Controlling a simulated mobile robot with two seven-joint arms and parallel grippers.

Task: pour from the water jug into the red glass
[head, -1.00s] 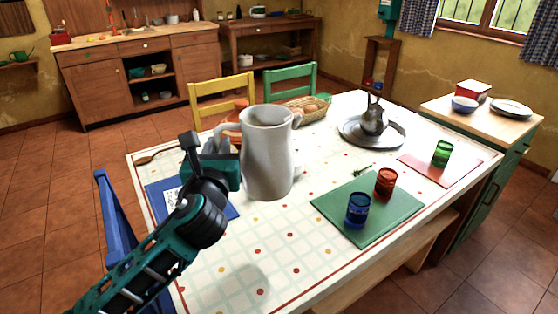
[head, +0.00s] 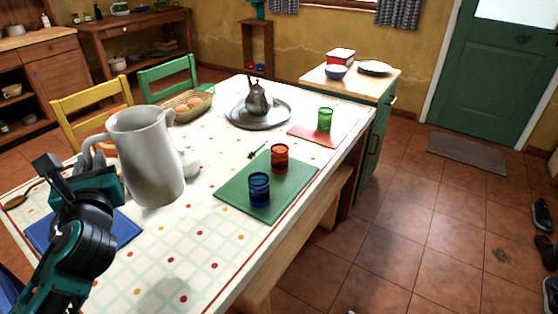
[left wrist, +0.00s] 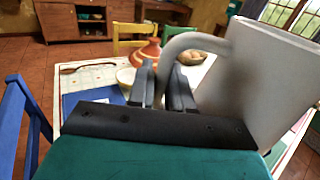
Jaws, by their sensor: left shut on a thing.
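The white water jug (head: 150,165) is at the left of the table in the head view. My left gripper (head: 84,168) is shut on its handle, on the jug's left side. In the left wrist view the jug (left wrist: 262,80) fills the right side, with its handle between the fingers (left wrist: 163,85). The jug looks raised above the table and close to upright; its contents are hidden. The red glass (head: 279,158) stands upright on a green mat (head: 233,197), right of the jug and apart from it. My right gripper is not in view.
A blue glass (head: 259,188) stands in front of the red glass on the same mat. A green glass (head: 325,119) stands on a red mat.

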